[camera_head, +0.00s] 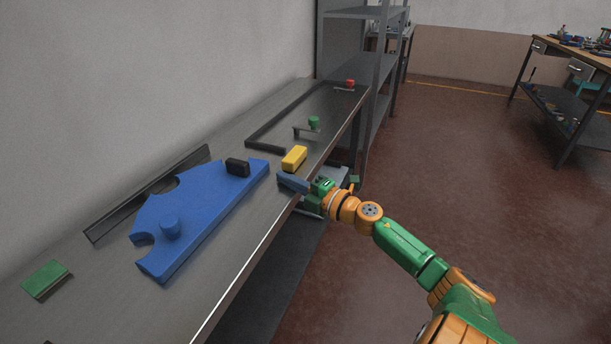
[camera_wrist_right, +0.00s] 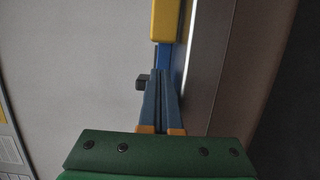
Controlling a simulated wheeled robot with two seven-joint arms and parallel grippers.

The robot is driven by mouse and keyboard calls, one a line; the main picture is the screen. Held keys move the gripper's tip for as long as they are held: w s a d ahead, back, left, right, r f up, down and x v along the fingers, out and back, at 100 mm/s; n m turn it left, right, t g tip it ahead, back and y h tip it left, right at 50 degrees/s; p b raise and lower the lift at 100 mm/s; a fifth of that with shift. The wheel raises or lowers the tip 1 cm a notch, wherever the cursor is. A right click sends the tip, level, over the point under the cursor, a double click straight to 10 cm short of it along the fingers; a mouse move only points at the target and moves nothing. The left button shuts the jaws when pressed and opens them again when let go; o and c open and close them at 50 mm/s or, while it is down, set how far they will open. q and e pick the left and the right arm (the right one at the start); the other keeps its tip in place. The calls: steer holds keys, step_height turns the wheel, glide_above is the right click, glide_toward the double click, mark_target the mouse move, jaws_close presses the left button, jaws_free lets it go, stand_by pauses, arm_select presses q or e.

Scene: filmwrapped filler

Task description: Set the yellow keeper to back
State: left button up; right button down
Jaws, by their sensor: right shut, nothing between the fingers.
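The yellow keeper (camera_head: 294,158) is a small oblong block on the grey bench top, close to its front edge. It also shows at the top of the right wrist view (camera_wrist_right: 165,20). My right gripper (camera_head: 285,178) is at the bench's front edge, just on the near side of the keeper. Its blue-grey fingers (camera_wrist_right: 160,78) are together with nothing between them. The frames do not clearly show whether the fingertips touch the keeper. My left gripper is not in view.
A blue plate (camera_head: 200,207) with a black block (camera_head: 237,167) lies left of the keeper. A dark frame (camera_head: 262,145), a green knob (camera_head: 313,121) and a red knob (camera_head: 350,84) are farther back. A green block (camera_head: 46,278) lies front left. Shelving (camera_head: 383,75) stands at the far end.

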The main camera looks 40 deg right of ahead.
mark_target(291, 195)
steer(key=s, duration=0.1)
steer(key=s+a, duration=0.1)
steer(key=s+r, duration=0.1)
steer(key=shift+s+a, duration=0.1)
steer(key=shift+a, duration=0.3)
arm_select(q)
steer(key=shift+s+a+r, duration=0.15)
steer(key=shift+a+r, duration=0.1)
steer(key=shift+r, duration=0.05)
arm_select(e)
steer(key=s+d, duration=0.2)
steer(key=s, duration=0.5)
steer(key=shift+d+f, duration=0.25)
steer(key=shift+f, duration=0.1)
